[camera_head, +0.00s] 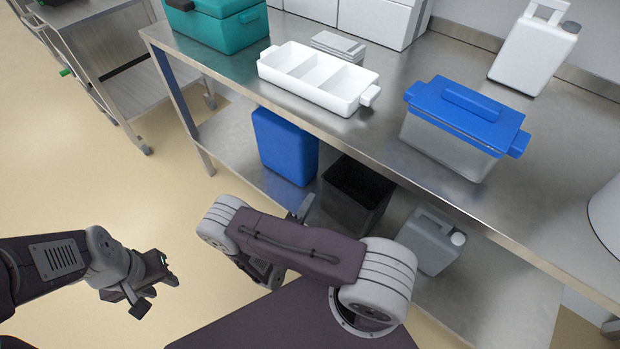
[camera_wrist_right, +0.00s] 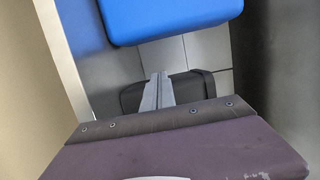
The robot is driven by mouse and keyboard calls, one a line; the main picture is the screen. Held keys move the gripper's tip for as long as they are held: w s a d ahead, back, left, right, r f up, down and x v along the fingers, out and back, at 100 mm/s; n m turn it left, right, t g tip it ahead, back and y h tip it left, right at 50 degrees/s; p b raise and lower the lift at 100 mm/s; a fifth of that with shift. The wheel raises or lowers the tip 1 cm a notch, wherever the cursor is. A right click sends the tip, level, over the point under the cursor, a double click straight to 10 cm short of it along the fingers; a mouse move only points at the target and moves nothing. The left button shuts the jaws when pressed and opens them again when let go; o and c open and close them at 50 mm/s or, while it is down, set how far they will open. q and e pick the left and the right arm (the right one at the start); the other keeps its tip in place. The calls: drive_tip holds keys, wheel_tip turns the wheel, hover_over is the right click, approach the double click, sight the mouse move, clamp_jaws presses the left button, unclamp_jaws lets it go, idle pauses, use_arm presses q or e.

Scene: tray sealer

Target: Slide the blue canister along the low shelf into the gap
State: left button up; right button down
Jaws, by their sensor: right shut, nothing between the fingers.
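The blue canister (camera_head: 285,148) stands upright on the low shelf (camera_head: 232,140), left of an open black bin. Its blue body also fills the top of the right wrist view (camera_wrist_right: 175,14). My right gripper (camera_head: 303,207) is low by the shelf front, near the bin and canister, and partly hidden by my own arm. In the right wrist view its fingers (camera_wrist_right: 158,90) are shut and empty, apart from the canister in the picture. I cannot tell its exact distance. My left gripper (camera_head: 155,291) is open and empty over the floor at left, away from the shelf.
The black bin (camera_head: 357,192) and a grey jug (camera_head: 432,240) stand right of the canister on the low shelf. The shelf left of the canister is bare. The steel table top (camera_head: 395,85) overhangs the shelf, carrying a white tray (camera_head: 318,84) and a blue-lidded box (camera_head: 450,140).

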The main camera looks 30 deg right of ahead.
sight(309, 178)
drive_tip(key=b+x, duration=0.1)
drive_tip(key=x, duration=0.2)
drive_tip(key=b+x, duration=0.2)
drive_tip(key=x, duration=0.2)
drive_tip(key=shift+w+d+f, duration=0.1)
drive_tip(key=shift+d+f, duration=0.15)
drive_tip(key=shift+d, duration=0.05)
drive_tip(key=w+b, duration=0.1)
drive_tip(key=w+a, duration=0.1)
drive_tip(key=shift+w+a+b, duration=0.25)
drive_tip(key=shift+w+b, duration=0.05)
drive_tip(key=shift+b, duration=0.1)
drive_tip(key=shift+w+a+r, duration=0.15)
drive_tip(key=shift+w+a, duration=0.05)
drive_tip(key=shift+w, duration=0.25)
drive_tip(key=shift+r, duration=0.1)
drive_tip(key=shift+w, duration=0.1)
